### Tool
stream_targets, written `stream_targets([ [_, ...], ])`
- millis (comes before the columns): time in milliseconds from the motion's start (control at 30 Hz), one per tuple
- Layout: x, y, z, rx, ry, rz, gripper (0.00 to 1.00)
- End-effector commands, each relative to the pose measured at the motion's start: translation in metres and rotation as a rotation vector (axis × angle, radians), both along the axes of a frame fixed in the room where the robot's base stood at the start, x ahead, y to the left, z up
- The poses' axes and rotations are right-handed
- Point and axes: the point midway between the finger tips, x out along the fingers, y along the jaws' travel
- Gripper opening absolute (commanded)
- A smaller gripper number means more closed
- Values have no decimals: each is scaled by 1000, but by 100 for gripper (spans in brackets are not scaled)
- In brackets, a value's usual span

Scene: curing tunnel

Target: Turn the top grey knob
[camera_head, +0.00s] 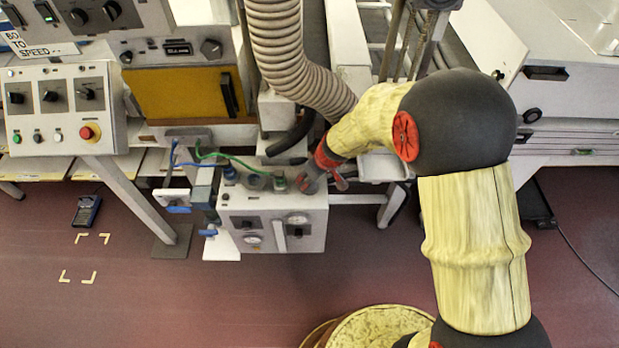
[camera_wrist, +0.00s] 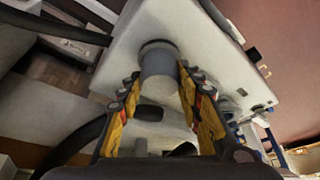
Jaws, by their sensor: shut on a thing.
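The grey knob (camera_wrist: 158,62) is a short round cylinder on the top face of a pale grey box (camera_head: 262,238). In the wrist view my gripper (camera_wrist: 160,82) has its two yellow-padded fingers on either side of this knob, shut on it. In the head view my gripper (camera_head: 310,182) reaches down to the right end of the box's top, and the fingers and knob there are small and hard to separate. The box also shows in the wrist view (camera_wrist: 125,60).
Blue and green hoses (camera_head: 225,157) run to the box's left side, beside blue-handled valves (camera_head: 180,209). A ribbed duct (camera_head: 285,50) hangs close behind my wrist. A control panel (camera_head: 60,112) stands at left. The red floor (camera_head: 200,300) in front is clear.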

Motion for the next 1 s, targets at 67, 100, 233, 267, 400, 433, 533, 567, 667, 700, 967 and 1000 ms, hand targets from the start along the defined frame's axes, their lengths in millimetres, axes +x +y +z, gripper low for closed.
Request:
stream_targets([
  [67, 0, 0, 0, 0, 0, 0, 10],
  [100, 0, 0, 0, 0, 0, 0, 10],
  [233, 0, 0, 0, 0, 1, -9, 10],
  [267, 0, 0, 1, 0, 1, -12, 10],
  [400, -1, 0, 2, -1, 2, -48, 10],
  [433, -1, 0, 2, -1, 2, -57, 10],
  [533, -1, 0, 3, -1, 2, -100, 10],
  [567, -1, 1, 4, -1, 1, -115, 10],
  [667, -1, 0, 4, -2, 2, -169, 10],
  [700, -2, 0, 4, -2, 3, -191, 10],
  [967, -1, 0, 6, -3, 3, -341, 10],
  [1000, -2, 0, 6, -3, 4, -364, 10],
])
